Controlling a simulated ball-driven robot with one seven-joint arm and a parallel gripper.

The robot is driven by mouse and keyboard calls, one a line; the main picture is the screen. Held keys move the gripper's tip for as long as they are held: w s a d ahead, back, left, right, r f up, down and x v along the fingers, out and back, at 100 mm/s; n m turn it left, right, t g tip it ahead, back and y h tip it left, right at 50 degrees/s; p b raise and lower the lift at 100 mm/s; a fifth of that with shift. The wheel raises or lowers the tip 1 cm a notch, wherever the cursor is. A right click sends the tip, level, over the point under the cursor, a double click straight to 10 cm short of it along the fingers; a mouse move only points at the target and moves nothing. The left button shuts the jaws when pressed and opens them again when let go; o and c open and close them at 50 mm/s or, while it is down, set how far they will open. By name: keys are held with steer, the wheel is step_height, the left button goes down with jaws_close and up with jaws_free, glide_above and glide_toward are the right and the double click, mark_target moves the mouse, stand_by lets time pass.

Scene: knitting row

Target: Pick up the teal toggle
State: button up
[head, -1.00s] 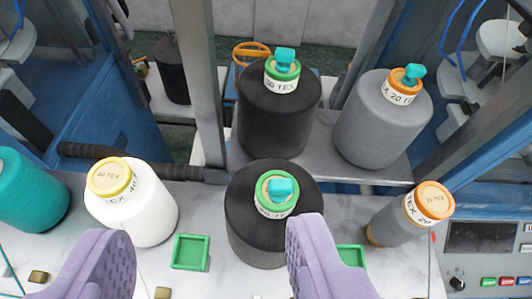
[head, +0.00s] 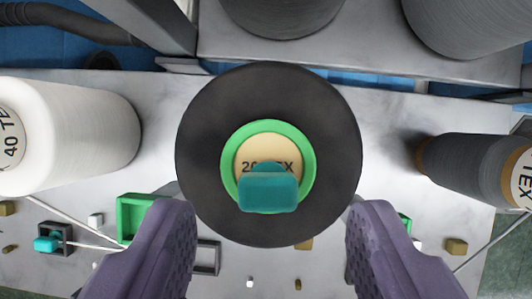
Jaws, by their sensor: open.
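A teal toggle (head: 268,192) stands on top of the label of a black yarn cone (head: 268,90), inside the cone's green ring (head: 228,165). My gripper (head: 272,245) is open and empty, with its two purple fingers apart on either side of the cone's near part. The toggle lies between the fingers' lines, a little beyond the tips in the picture. I cannot tell the height gap.
A white cone (head: 75,135) stands at left and a grey cone (head: 465,165) at right. More cones stand on the raised shelf (head: 370,55) behind. A green square tray (head: 135,212), a dark frame (head: 207,257) and small blocks lie on the pale table near the fingers.

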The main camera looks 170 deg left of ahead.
mark_target(268, 198)
steer(key=shift+x, duration=1.6)
steer(key=shift+s+a, duration=0.1)
steer(key=c, duration=0.9)
steer(key=shift+r, duration=0.2)
steer(key=v, duration=0.3)
steer(key=shift+w+r, duration=0.25)
steer(key=shift+r, duration=0.05)
steer(key=s+b, duration=0.1)
steer(key=s, duration=0.4)
steer(key=s+r+b, duration=0.1)
steer(key=s, duration=0.4)
steer(key=s+d+b, duration=0.1)
steer(key=s, duration=0.4)
steer(key=shift+s+d+r, duration=0.1)
steer(key=shift+s+r, duration=0.1)
steer(key=shift+s, duration=0.05)
steer(key=shift+w+f, duration=0.1)
steer(key=shift+f, duration=0.05)
